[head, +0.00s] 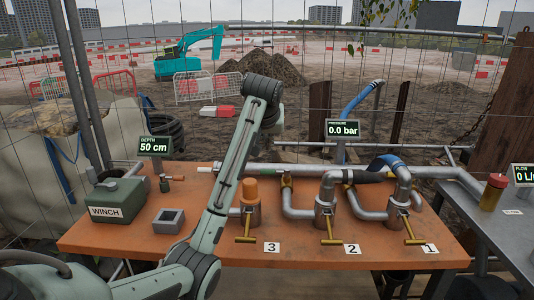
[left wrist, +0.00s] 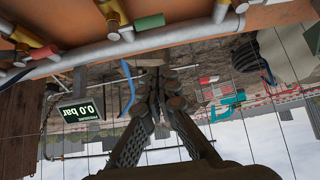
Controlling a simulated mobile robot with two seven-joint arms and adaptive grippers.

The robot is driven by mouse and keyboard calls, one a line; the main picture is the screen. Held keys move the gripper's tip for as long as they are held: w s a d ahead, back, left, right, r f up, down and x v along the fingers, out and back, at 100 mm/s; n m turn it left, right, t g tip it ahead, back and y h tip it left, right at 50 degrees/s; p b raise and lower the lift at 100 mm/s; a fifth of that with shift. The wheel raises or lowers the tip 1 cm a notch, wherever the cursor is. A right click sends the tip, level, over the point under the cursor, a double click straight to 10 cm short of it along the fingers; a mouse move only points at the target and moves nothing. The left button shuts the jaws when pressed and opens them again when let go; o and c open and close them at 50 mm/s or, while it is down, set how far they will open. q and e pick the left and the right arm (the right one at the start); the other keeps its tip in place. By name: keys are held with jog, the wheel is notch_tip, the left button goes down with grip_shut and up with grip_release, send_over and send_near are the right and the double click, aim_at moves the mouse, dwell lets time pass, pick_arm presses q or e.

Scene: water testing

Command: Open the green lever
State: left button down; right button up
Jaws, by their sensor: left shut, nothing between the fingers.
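The green lever (left wrist: 149,22) shows in the left wrist view as a short green bar beside a brass valve (left wrist: 124,33) on the grey pipe. That view is upside down. My right gripper is not in view.
The orange table (head: 300,256) carries grey pipes (head: 340,171) and brass handles by labels 1, 2 and 3. A green winch box (head: 118,200) and a grey square block (head: 169,221) stand at left. The pressure display (head: 342,129) reads 0.0 bar. A wire fence stands behind.

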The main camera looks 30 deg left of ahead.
aim_at(274, 173)
pick_arm(q)
jog(key=w+f, duration=0.1)
jog(key=f, duration=0.1)
jog(key=a+f, duration=0.1)
jog(key=f, duration=0.1)
jog(key=w+f, duration=0.1)
jog(key=f, duration=0.2)
jog(key=shift+w+a+f+p, duration=0.1)
jog(key=shift+w+a+p, duration=0.2)
jog(key=shift+p, duration=0.05)
jog(key=shift+s+d+f, duration=0.15)
jog(key=shift+s+d, duration=0.05)
jog(key=shift+s, duration=0.2)
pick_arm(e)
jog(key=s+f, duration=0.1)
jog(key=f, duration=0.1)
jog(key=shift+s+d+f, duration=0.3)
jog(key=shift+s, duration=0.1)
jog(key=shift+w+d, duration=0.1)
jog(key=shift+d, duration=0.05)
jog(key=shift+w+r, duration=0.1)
